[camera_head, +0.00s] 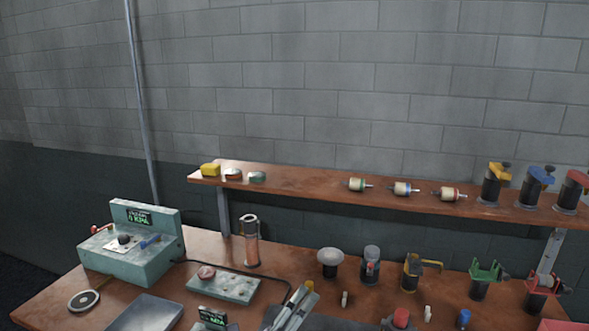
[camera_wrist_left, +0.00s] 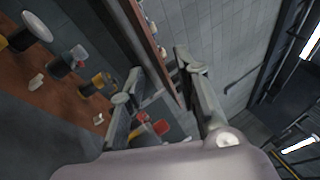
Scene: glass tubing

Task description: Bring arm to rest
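My left gripper (camera_head: 300,299) is at the bottom middle of the head view, in front of the workbench (camera_head: 205,243). In the left wrist view its two fingers (camera_wrist_left: 157,72) stand apart, with nothing held between them. The bench and its fittings show past the fingers, tilted. My right gripper is in neither view.
A teal gauge box (camera_head: 130,262) stands at the bench's left, near a flat teal unit (camera_head: 223,286) and a copper-coloured cylinder (camera_head: 251,243). Several clamps, including a green one (camera_head: 484,276), stand at the right. A raised shelf (camera_head: 300,188) holds small parts. The wall is bare.

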